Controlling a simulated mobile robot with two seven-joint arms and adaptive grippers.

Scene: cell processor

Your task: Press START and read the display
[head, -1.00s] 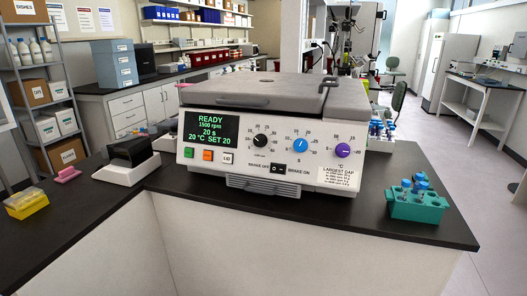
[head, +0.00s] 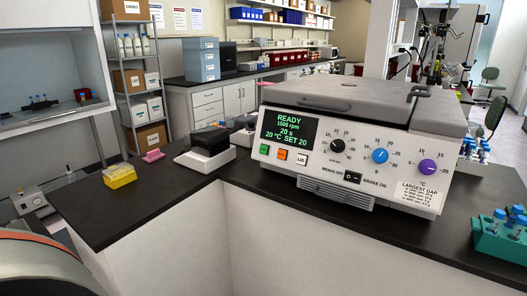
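The cell processor (head: 350,150) stands on the dark bench with its grey lid (head: 350,98) closed. Its display (head: 289,130) reads READY, 1500 rpm, 20 s, 20 °C SET 20 in green. Below the display are a green button (head: 264,149), an orange button (head: 282,154) and a white LID button (head: 302,160); no START label is legible. A black knob (head: 337,146), a blue knob (head: 380,156) and a purple knob (head: 427,167) are to the right. A brake switch (head: 352,177) sits below them. Neither gripper is in view.
A black-topped device (head: 208,147), a yellow tube box (head: 120,174) and a pink item (head: 153,156) are left of the processor. A teal rack (head: 500,240) with blue-capped tubes stands at the right bench edge. Bare bench (head: 150,205) lies at front left.

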